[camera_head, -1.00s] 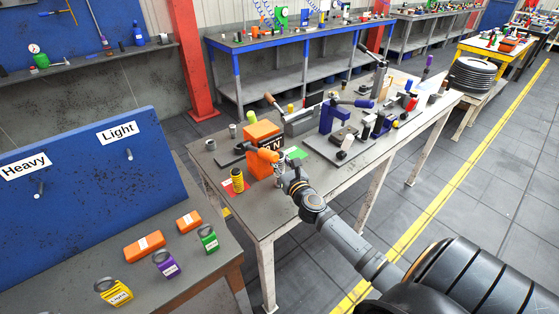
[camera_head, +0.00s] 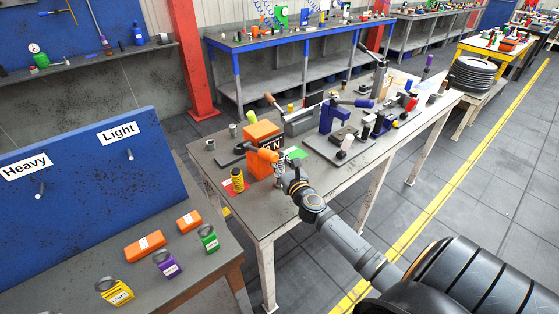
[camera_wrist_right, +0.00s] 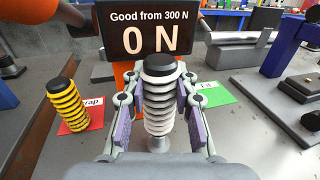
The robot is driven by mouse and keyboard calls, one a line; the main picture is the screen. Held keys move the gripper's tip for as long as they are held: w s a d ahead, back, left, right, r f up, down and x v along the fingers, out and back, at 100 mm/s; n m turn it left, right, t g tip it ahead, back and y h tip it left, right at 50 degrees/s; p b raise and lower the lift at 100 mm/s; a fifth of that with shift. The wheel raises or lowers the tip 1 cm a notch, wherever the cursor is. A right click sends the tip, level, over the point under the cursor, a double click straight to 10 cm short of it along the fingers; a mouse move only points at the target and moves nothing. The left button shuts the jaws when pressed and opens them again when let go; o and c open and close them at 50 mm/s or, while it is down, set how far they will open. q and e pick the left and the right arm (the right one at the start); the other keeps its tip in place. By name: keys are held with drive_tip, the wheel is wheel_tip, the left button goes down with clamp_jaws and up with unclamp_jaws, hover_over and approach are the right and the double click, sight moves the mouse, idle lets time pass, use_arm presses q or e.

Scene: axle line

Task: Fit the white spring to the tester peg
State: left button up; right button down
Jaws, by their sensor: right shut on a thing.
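The white spring (camera_wrist_right: 160,110) stands upright in the right wrist view, with a dark round top. My right gripper (camera_wrist_right: 159,108) is shut on it, with a purple pad on each side. A pale grey post or base (camera_wrist_right: 158,145) shows just below the spring. I cannot tell whether the spring is around the tester peg or only above it. The orange tester (camera_head: 262,132) stands right behind, and its display (camera_wrist_right: 152,32) reads 0 N. In the head view my right gripper (camera_head: 285,182) is at the tester's front, and the spring is too small to make out. My left gripper is out of view.
A yellow spring (camera_wrist_right: 66,103) stands on the red scrap card (camera_wrist_right: 92,118), left of my gripper. A green card (camera_wrist_right: 215,94) marked Fit lies to the right. A blue press (camera_head: 333,117) stands farther right. A blue Heavy/Light board (camera_head: 90,165) stands on the near left bench.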

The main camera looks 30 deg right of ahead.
drive_tip(key=shift+f+b, duration=1.85)
drive_tip(key=shift+f, duration=0.25)
drive_tip(key=c, duration=1.1)
unclamp_jaws()
drive_tip(key=shift+r, duration=0.1)
drive_tip(key=shift+o, duration=0.6)
drive_tip(key=s, duration=0.4)
drive_tip(key=s+a, duration=0.1)
drive_tip(key=s, duration=0.3)
drive_tip(key=s+a, duration=0.1)
drive_tip(key=s, duration=0.3)
drive_tip(key=shift+w, duration=0.1)
